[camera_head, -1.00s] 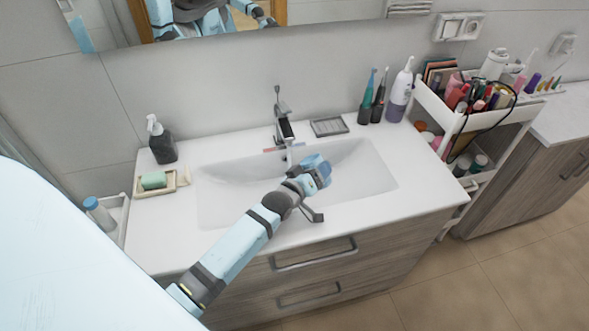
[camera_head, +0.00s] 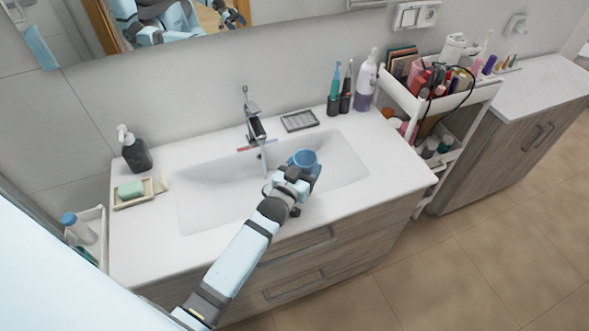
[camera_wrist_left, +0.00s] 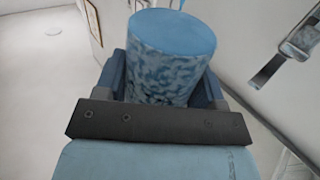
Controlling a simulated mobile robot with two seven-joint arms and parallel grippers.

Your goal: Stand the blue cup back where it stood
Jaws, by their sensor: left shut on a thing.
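The blue cup (camera_head: 304,160) is over the right part of the sink basin (camera_head: 200,205) in the head view. My left gripper (camera_head: 298,176) is shut on it. In the left wrist view the cup (camera_wrist_left: 172,62) sits between the two fingers, and a mottled blue side and a plain light-blue end face the camera. The fingers hide part of its sides. My right gripper does not show directly in the head view.
The faucet (camera_head: 254,122) stands behind the basin, with a soap dish (camera_head: 300,121), toothbrushes (camera_head: 335,90) and a white-and-purple bottle (camera_head: 366,82) to its right. A soap dispenser (camera_head: 134,150) and green soap (camera_head: 131,190) are at left. A loaded cart (camera_head: 405,98) stands at right.

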